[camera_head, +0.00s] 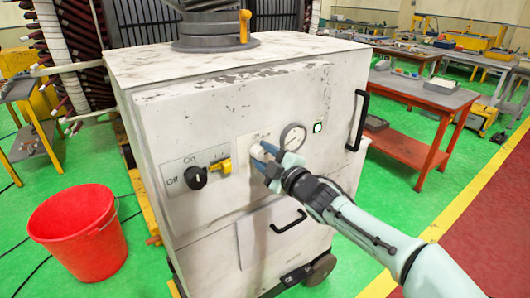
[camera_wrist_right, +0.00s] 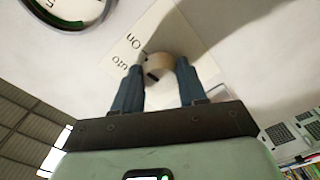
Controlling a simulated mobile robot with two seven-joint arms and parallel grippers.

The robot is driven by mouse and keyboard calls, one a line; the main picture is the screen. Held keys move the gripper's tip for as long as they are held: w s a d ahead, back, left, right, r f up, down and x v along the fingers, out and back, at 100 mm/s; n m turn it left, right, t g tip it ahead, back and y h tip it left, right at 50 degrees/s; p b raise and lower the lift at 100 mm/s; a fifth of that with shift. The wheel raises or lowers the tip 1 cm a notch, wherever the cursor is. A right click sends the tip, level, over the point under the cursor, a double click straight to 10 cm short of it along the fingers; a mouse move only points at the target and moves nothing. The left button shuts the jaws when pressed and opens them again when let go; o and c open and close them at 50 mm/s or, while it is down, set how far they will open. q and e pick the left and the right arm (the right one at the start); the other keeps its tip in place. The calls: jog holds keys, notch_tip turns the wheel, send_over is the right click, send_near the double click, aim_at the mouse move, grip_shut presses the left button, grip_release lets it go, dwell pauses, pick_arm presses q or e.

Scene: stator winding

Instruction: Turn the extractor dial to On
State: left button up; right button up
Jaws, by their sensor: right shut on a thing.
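The extractor dial is a round cream knob (camera_wrist_right: 160,66) with a black mark, on a pale label plate on the front of a worn white cabinet (camera_head: 205,105). In the wrist view, "On" and part of a word ending in "uto" show beside it. My right gripper (camera_head: 266,158) reaches the cabinet front from the right; its blue fingers (camera_wrist_right: 162,72) are shut on the dial, one on each side. In the head view the gripper largely hides the dial and its label. I cannot tell for certain which label the mark points at. My left gripper is not in view.
A pressure gauge (camera_head: 293,137) and a lit green button (camera_head: 318,127) are right of the dial. A black On/Off knob (camera_head: 195,177) and a yellow switch (camera_head: 221,167) are left. A black door handle (camera_head: 358,120) is at the right edge. A red bucket (camera_head: 78,235) stands left.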

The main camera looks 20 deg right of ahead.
jog(key=shift+m, duration=0.7)
jog(key=o, duration=1.1)
jog(key=shift+c, duration=0.2)
jog(key=v, duration=1.3)
jog(key=shift+s, duration=0.25)
